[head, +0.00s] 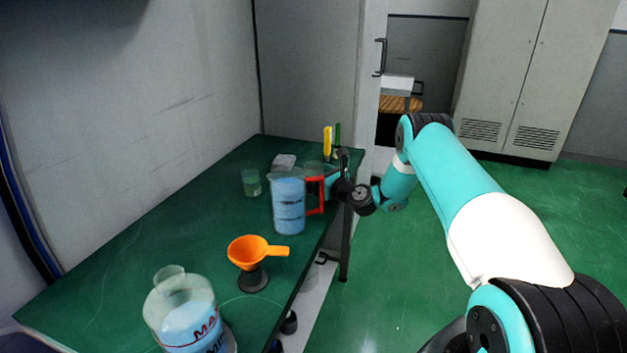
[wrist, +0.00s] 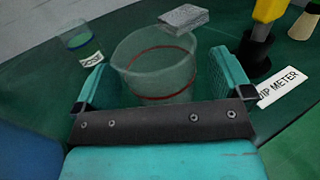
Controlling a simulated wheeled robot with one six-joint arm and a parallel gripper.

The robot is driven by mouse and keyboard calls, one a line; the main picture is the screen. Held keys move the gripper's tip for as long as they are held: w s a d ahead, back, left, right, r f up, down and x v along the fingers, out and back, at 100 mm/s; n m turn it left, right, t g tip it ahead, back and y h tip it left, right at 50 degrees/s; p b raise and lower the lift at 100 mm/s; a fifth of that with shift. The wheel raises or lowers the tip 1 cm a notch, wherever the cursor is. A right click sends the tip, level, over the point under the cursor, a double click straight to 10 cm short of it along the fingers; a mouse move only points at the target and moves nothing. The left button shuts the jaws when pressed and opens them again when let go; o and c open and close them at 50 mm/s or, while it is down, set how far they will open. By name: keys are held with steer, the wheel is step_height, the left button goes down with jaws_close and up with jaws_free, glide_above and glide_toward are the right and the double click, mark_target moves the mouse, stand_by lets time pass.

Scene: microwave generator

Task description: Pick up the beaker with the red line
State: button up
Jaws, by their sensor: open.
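The clear beaker with the red line (wrist: 160,72) stands upright on the green table in the wrist view. It is between the two teal fingers of my gripper (wrist: 163,85), which is open, with a visible gap on each side. The front lower part of the beaker is hidden by my gripper's dark bar. In the head view my gripper (head: 332,182) is at the table's right edge, just right of a blue jug. The beaker there is mostly hidden behind the jug and my gripper.
The blue jug (head: 288,207) with a red handle stands close to my gripper. An orange funnel (head: 248,252) and a large bottle (head: 183,315) are nearer. A yellow-handled tool (wrist: 262,35) stands beyond the right finger.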

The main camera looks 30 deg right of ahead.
steer(key=shift+w+a, duration=0.1)
steer(key=shift+w, duration=0.2)
steer(key=c, duration=1)
steer(key=shift+r, duration=0.1)
